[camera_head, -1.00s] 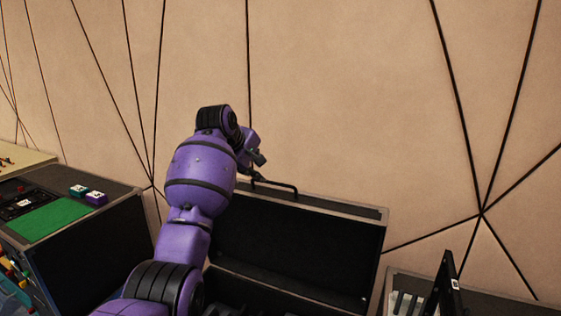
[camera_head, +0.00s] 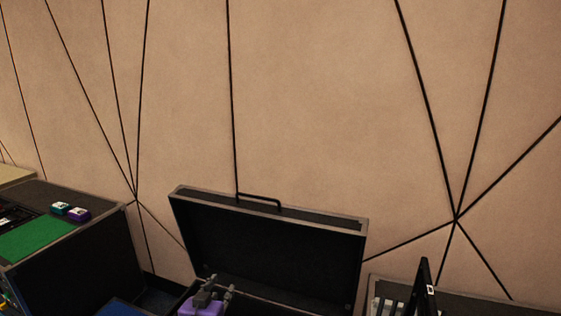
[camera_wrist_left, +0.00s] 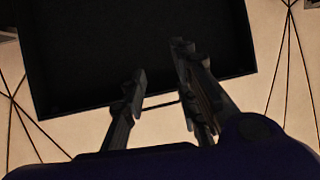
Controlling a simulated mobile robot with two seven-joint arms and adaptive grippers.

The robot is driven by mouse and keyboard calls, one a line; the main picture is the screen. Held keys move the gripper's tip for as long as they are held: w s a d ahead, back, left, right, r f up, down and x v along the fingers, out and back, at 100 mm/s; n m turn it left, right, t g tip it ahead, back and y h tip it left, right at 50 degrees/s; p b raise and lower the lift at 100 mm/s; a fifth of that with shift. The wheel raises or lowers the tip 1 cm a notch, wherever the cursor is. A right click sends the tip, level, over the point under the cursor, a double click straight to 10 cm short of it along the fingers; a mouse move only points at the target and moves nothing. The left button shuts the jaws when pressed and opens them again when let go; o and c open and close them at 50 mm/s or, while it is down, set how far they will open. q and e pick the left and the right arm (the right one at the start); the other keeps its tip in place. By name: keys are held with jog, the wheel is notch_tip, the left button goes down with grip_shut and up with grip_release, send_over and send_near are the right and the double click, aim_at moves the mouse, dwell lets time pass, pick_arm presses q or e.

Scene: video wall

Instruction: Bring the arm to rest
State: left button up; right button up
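My left gripper (camera_head: 221,284) shows low in the head view, in front of the open lid of a black case (camera_head: 275,240). Its two grey fingers stand apart with nothing between them. In the left wrist view the fingers of the left gripper (camera_wrist_left: 160,65) are also apart and empty, with the dark lid (camera_wrist_left: 130,45) and its handle behind them. Most of my left arm is below the picture edge. My right gripper is in neither view.
The case's lid handle (camera_head: 259,200) is at its top edge. A dark case with a green mat (camera_head: 45,238) and two small boxes stands at left. A black upright panel (camera_head: 424,285) stands at right. The wall above is clear.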

pick_arm(q)
jog(key=s+a+f+g, duration=0.1)
jog(key=s+f, duration=0.5)
jog(key=s, duration=0.9)
jog(key=s+a+f+g+y+p, duration=0.1)
jog(key=s+f, duration=0.6)
jog(key=s, duration=0.8)
jog(key=s+a+f+g+p, duration=0.1)
jog(key=s+f+g, duration=0.2)
jog(key=s+f, duration=0.4)
jog(key=s, duration=0.7)
jog(key=shift+s+a+f+n+g, duration=0.2)
jog(key=shift+s+a+n+g, duration=0.1)
jog(key=shift+s, duration=0.1)
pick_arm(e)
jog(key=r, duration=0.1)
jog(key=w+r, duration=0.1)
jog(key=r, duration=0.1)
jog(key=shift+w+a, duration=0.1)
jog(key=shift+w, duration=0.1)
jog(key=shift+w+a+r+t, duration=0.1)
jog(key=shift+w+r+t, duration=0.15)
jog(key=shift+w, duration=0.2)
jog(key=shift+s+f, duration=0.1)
